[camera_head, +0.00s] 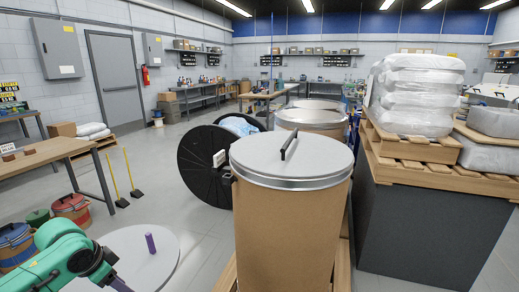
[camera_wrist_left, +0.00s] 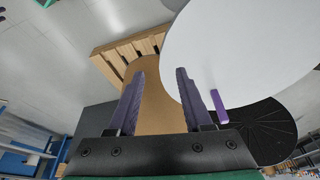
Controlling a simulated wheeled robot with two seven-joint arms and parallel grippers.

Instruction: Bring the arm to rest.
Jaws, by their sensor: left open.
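My left arm comes in at the lower left of the head view. My right gripper is not in view.
A brown drum (camera_head: 285,235) with a closed grey lid (camera_head: 292,155) stands on a pallet at centre. A black ribbed disc (camera_head: 200,165) stands behind it. Wrapped sacks (camera_head: 415,95) on a pallet top a dark block at right. Buckets (camera_head: 70,207) stand at left.

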